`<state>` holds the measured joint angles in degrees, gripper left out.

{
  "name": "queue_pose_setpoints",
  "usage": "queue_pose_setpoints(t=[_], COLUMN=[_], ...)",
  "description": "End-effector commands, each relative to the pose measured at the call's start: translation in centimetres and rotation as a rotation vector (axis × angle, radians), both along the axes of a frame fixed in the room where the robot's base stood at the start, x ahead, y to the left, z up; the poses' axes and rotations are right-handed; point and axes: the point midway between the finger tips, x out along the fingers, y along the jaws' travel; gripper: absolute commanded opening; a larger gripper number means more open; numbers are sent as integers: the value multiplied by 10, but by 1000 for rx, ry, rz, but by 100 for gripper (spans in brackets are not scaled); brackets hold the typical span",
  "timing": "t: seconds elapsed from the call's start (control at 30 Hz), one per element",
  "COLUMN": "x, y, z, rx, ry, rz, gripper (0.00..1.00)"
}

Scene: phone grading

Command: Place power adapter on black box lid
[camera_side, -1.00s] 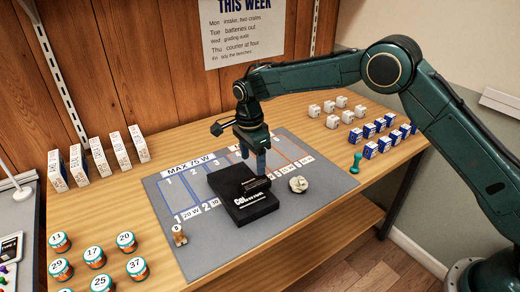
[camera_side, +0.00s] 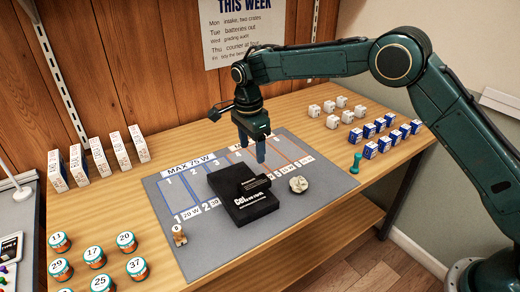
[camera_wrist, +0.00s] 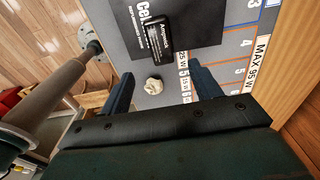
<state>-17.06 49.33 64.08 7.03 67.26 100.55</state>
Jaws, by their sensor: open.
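The black box (camera_side: 240,206) lies flat on the grey mat, white print on its lid. The power adapter (camera_side: 256,184), small, black and printed with white text, rests on the lid near its right edge. In the wrist view the adapter (camera_wrist: 150,32) lies at the edge of the black box (camera_wrist: 190,28), its near end seeming to reach slightly past the edge. My gripper (camera_side: 252,152) is open and empty, above and behind the adapter, apart from it.
A cream crumpled lump (camera_side: 298,184) sits on the mat (camera_side: 200,250) right of the box. A small brown figure (camera_side: 179,235) stands at the mat's left. Numbered jars (camera_side: 95,256), upright cartons (camera_side: 120,150), blue boxes (camera_side: 385,132) and white cubes (camera_side: 333,121) stand around the mat.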

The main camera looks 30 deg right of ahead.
Motion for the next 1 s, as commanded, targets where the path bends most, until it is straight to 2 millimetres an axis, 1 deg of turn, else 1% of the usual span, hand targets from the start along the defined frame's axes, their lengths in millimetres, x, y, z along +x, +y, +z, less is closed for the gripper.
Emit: queue_pose_setpoints(t=[0.13,0.23,0.37,0.47,0.6,0.7,0.87,1.0], x=[-2,-6,-15,-26,-47,-64,-94,-123], y=[-3,-7,-18,-28,-44,-56,-73,-88], z=[6,18,41,63,95,116,145,166], rx=[2,5,10,13,14,12,2,-12], ry=[-5,-14,-33,-51,-83,-103,-139,-169], rz=[15,45,110,181,290,372,499,609], gripper=[63,63,63,63,63,63,63,63])
